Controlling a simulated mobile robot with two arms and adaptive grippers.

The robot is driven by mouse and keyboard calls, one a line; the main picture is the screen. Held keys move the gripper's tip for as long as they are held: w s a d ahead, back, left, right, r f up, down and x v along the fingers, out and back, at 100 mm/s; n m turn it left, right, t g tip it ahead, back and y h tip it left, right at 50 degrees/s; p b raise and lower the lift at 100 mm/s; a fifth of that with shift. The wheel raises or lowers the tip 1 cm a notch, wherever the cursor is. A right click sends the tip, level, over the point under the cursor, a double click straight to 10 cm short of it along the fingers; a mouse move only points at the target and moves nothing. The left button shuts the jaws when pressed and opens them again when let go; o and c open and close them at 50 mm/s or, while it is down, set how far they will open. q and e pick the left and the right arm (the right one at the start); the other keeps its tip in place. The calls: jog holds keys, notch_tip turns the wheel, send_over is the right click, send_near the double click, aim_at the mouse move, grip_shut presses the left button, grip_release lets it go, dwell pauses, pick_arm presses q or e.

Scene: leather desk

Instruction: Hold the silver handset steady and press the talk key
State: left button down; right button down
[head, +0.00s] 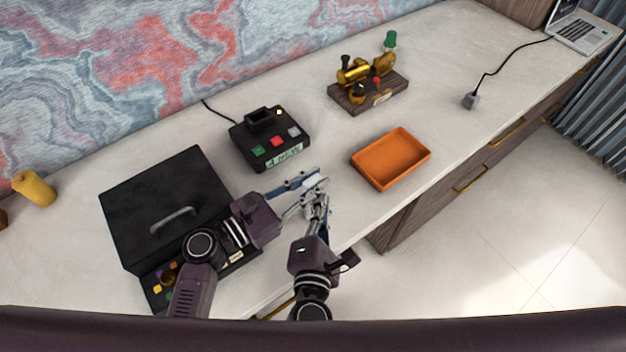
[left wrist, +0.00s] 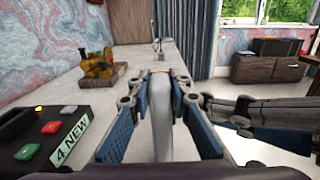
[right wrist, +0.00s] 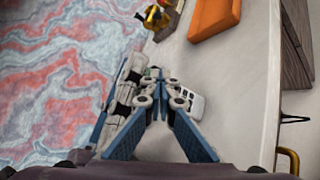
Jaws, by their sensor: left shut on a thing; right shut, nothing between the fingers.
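The silver handset (head: 314,182) is held upright above the desk's front part, between the blue-padded fingers of my left gripper (head: 306,187). In the left wrist view the handset (left wrist: 161,115) shows edge-on as a narrow pale strip between the fingers. My right gripper (head: 319,203) is shut and empty, close beside the handset on its near side. In the right wrist view the handset (right wrist: 190,103) shows partly behind the shut fingertips (right wrist: 163,97). Its talk key cannot be made out, and I cannot tell whether the fingertips touch it.
A black base unit (head: 245,148) with coloured buttons and a "4 NEW" label stands behind the grippers. A black case (head: 150,205) is at left, an orange tray (head: 378,182) at right. A brass device on a wooden base (head: 350,103) stands farther back.

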pick_arm(q)
jog(key=shift+d, duration=0.1)
pick_arm(e)
jog(key=shift+s+d, duration=0.25)
jog(key=shift+s, duration=0.1)
jog(key=s+d, duration=0.3)
jog(key=s, duration=0.1)
jog(key=shift+s+d, duration=0.35)
pick_arm(q)
jog(key=c, duration=1.7)
grip_release()
jog(key=v, duration=1.2)
